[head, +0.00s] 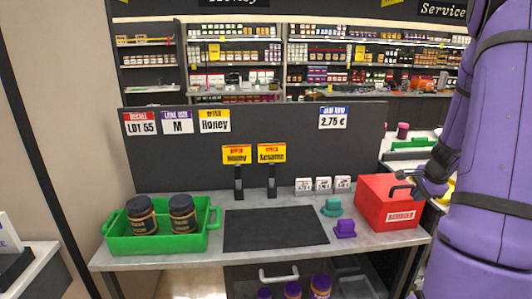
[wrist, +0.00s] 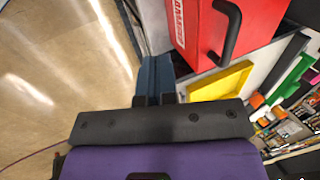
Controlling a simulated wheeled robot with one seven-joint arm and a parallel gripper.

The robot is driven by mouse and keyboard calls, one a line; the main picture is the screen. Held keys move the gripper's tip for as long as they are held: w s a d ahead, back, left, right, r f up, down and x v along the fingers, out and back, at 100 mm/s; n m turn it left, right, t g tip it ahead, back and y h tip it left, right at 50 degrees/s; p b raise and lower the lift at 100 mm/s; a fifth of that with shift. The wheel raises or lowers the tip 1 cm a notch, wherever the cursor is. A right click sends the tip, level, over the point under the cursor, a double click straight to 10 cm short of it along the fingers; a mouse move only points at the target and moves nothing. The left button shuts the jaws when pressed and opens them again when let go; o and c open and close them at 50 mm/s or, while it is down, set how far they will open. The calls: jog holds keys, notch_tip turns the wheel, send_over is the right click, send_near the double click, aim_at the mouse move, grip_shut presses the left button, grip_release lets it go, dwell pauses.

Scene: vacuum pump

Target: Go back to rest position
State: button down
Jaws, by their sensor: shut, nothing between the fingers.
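My gripper (head: 428,188) is at the right in the head view, at the end of my purple arm. It is beside the red box (head: 389,203) with a black handle and a white label, at the right end of the counter. In the wrist view my gripper (wrist: 155,62) is shut and empty, its fingers together. The red box (wrist: 215,25) shows at the top of that view, apart from the fingers. It cannot be told from the head view whether the gripper touches the box.
A green crate (head: 158,239) with two dark jars stands at the counter's left. A black mat (head: 275,229) lies mid-counter. A teal item (head: 331,207) and a purple item (head: 345,229) sit beside it. A yellow tray (wrist: 220,82) lies near the box. Open floor (wrist: 60,70) shows left.

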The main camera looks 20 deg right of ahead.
jog(key=w+a+r+n+t+y, duration=0.15)
jog(key=a+r+n, duration=0.35)
jog(key=a+r, duration=0.5)
jog(key=w+a+r+n+g, duration=0.15)
jog(key=a+r+n, duration=0.45)
jog(key=a, duration=0.9)
jog(key=s+a+r+n, duration=0.3)
jog(key=s+a+n, duration=0.2)
jog(key=s+a, duration=0.3)
jog(key=s+a+r+n+t, duration=0.1)
jog(key=s+a+r+n, duration=0.3)
jog(key=s+a, duration=0.4)
jog(key=shift+s+a+r+n, duration=0.2)
jog(key=shift+r+n, duration=0.1)
jog(key=shift+n, duration=0.4)
jog(key=shift+w, duration=0.1)
